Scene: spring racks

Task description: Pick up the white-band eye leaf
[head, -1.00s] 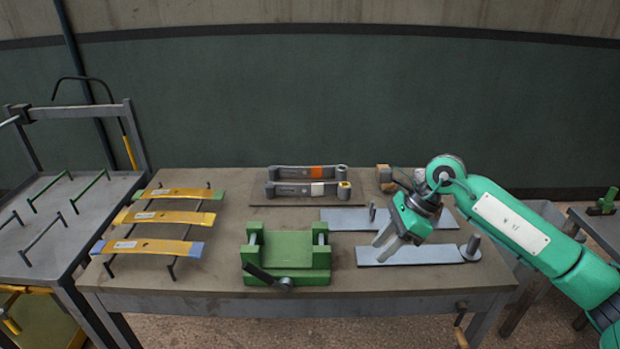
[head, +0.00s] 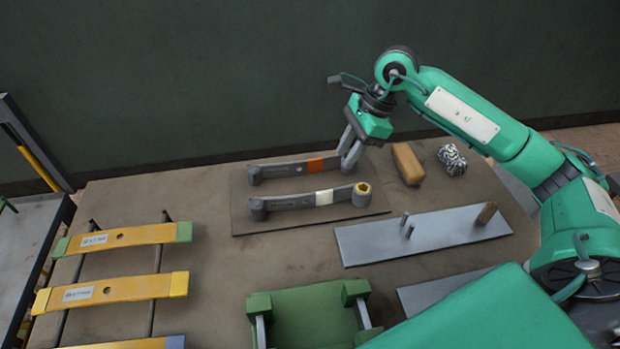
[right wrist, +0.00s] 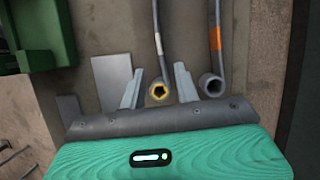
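The white-band eye leaf (head: 290,203) is a dark grey bar with a white band and rolled eyes at its ends. It lies on a brown mat (head: 245,223), in front of the orange-band eye leaf (head: 285,169). In the head view my right gripper (head: 343,162) points down by the orange-band leaf's right end and partly covers it. In the right wrist view the gripper (right wrist: 159,68) is open and empty. The white-band leaf's yellow-rimmed eye (right wrist: 158,93) shows between its fingers; the orange-band leaf's eye (right wrist: 212,85) is outside the right finger. My left gripper is out of view.
A tan block (head: 407,163) and a mottled roll (head: 452,159) lie right of the mat. A grey plate with pins (head: 440,232) is in front of them. A green vise-like fixture (head: 315,315) stands at the front. Yellow leaves (head: 125,237) rest on rods at left.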

